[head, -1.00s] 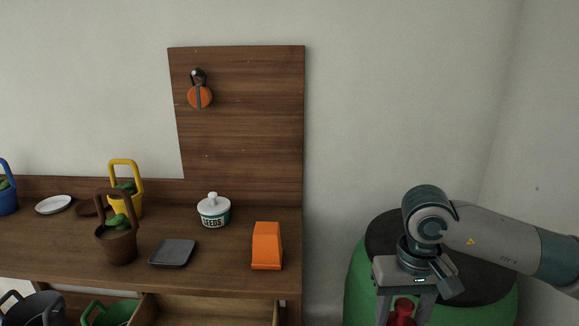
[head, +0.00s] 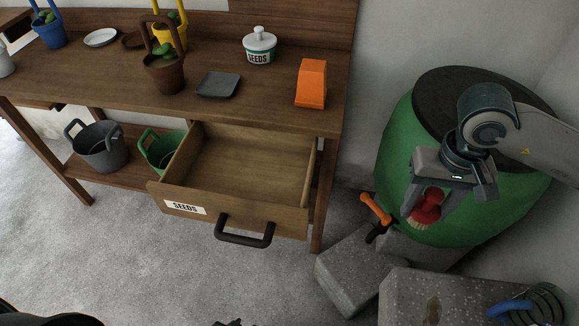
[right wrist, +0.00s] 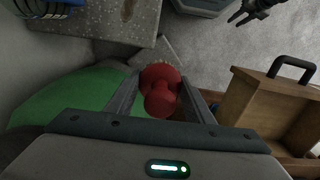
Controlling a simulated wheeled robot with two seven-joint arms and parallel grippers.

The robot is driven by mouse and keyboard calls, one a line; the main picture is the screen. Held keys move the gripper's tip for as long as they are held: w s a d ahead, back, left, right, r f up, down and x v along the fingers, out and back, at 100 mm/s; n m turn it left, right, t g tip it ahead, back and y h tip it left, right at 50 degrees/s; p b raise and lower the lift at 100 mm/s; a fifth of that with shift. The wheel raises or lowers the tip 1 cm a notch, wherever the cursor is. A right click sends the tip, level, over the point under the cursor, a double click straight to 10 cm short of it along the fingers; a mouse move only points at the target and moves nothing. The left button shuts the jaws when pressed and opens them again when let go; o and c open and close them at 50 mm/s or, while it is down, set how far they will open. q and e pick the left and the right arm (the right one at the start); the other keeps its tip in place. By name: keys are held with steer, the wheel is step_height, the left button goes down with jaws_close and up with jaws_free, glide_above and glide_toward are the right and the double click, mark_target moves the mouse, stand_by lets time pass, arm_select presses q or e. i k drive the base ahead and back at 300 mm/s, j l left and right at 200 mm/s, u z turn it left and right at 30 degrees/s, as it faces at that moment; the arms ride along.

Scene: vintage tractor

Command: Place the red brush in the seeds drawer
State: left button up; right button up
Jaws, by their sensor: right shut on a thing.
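The seeds drawer (head: 185,207) is pulled open under the wooden bench, with a "SEEDS" label and a dark handle on its front. Its inside looks empty. It also shows at the right of the right wrist view (right wrist: 254,99). My right gripper (head: 428,208) is shut on the red brush (head: 429,204), in front of the green barrel and to the right of the drawer, apart from it. The brush's pale bristles point down. In the right wrist view the red brush (right wrist: 160,88) sits between the fingers (right wrist: 160,100).
A green barrel (head: 398,150) with an orange-handled tap (head: 376,209) stands right of the bench. Concrete blocks (head: 345,270) lie below. The bench top (head: 110,85) holds pots, a seeds jar (head: 260,48) and an orange object (head: 311,84). Buckets stand on the lower shelf.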

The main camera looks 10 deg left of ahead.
mark_target(256, 179)
steer(key=i+j+u, duration=0.1)
steer(key=u, duration=0.25)
steer(key=i+j+u, duration=0.1)
steer(key=u, duration=0.25)
steer(key=i+u, duration=0.15)
steer(key=u, duration=0.2)
